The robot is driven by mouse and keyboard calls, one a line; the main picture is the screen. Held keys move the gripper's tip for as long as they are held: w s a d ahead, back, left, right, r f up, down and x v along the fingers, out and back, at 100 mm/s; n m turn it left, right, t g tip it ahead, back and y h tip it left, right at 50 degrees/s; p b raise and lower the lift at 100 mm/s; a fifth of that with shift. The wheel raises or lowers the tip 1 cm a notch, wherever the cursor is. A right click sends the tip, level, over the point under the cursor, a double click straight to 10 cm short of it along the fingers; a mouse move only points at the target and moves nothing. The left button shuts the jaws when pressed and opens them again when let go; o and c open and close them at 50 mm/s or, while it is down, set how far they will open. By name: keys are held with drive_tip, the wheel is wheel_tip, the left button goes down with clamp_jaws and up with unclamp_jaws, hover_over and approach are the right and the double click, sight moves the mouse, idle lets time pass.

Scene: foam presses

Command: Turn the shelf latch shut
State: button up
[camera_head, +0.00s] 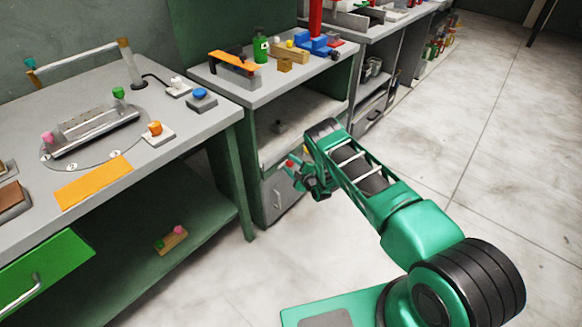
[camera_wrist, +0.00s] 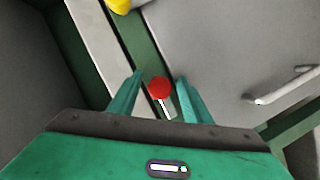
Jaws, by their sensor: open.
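The latch shows in the wrist view as a red round knob (camera_wrist: 159,88) on a short pale stem. In the head view a small red spot at the cabinet front looks like the same latch knob (camera_head: 290,163). My gripper (camera_head: 299,176) is at the front of the middle cabinet, close to the knob. In the wrist view my gripper (camera_wrist: 158,80) is open, with one green finger on each side of the knob. I cannot tell whether either finger touches it. The latch's pivot is not clear.
A grey cabinet door (camera_head: 284,190) with a bar handle (camera_wrist: 285,87) lies beside the latch. An open shelf is above it. A yellow thing (camera_wrist: 120,5) shows at the top of the wrist view. Open floor (camera_head: 450,230) is at right.

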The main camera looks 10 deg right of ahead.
drive_tip(key=c, duration=1.1)
drive_tip(key=shift+o, duration=0.2)
